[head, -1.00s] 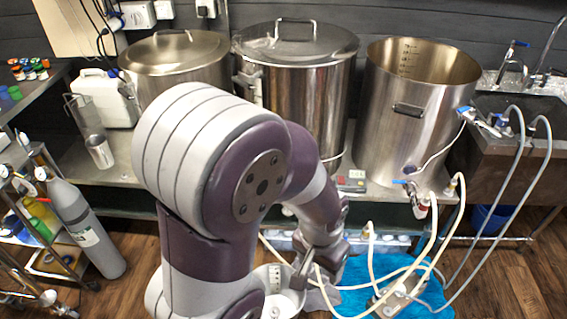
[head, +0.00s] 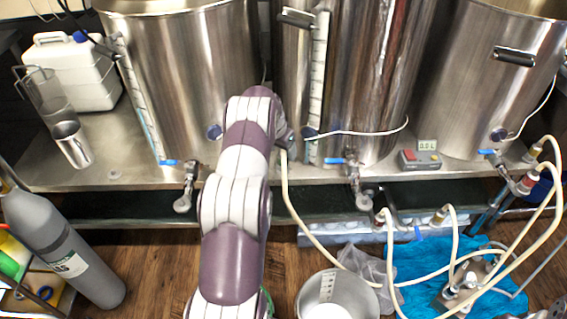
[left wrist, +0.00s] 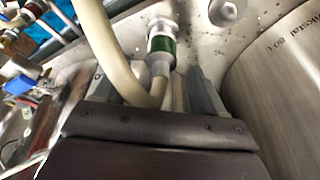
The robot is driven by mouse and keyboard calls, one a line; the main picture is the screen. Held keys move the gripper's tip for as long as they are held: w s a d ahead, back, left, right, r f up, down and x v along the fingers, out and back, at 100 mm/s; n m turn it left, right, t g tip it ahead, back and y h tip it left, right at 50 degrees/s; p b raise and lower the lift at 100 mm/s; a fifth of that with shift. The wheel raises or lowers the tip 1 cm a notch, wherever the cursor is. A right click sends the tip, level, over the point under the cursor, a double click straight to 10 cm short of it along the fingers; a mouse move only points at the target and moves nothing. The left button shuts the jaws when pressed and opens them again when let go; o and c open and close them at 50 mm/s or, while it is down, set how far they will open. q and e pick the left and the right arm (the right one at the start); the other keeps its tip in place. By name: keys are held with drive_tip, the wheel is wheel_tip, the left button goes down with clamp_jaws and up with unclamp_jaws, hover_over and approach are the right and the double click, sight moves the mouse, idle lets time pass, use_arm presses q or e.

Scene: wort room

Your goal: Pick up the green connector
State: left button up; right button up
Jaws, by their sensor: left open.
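The green connector (left wrist: 162,46) shows in the left wrist view, a green band with metal above it and a cream hose (left wrist: 110,50) beside it. My left gripper (left wrist: 147,88) is open, its fingers on either side of the connector's lower end and the hose. I cannot tell whether they touch. In the head view my left gripper (head: 286,138) is largely hidden behind my arm, at the front of the middle kettle. The cream hose (head: 288,195) runs down from there to the floor; the connector is hidden in this view. My right gripper is not in view.
Steel kettles (head: 190,80) with blue-handled taps stand on a metal bench (head: 120,175). A red-grey display box (head: 420,158) sits on the bench. A grey gas cylinder (head: 62,245) stands at left.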

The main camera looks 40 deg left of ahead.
use_arm(q)
drive_tip(key=b+x, duration=0.1)
drive_tip(key=x, duration=0.4)
drive_tip(key=shift+f, duration=0.15)
drive_tip(key=c, duration=1.2)
wheel_tip(320, 180, up, 20)
drive_tip(key=p, duration=0.4)
wheel_tip(320, 180, up, 7)
drive_tip(key=p, duration=0.6)
hover_over(284, 157)
drive_tip(key=w+a, duration=0.1)
drive_tip(key=shift+w+r+p, duration=0.1)
drive_tip(key=shift+r+p, duration=0.5)
drive_tip(key=shift+p, duration=0.1)
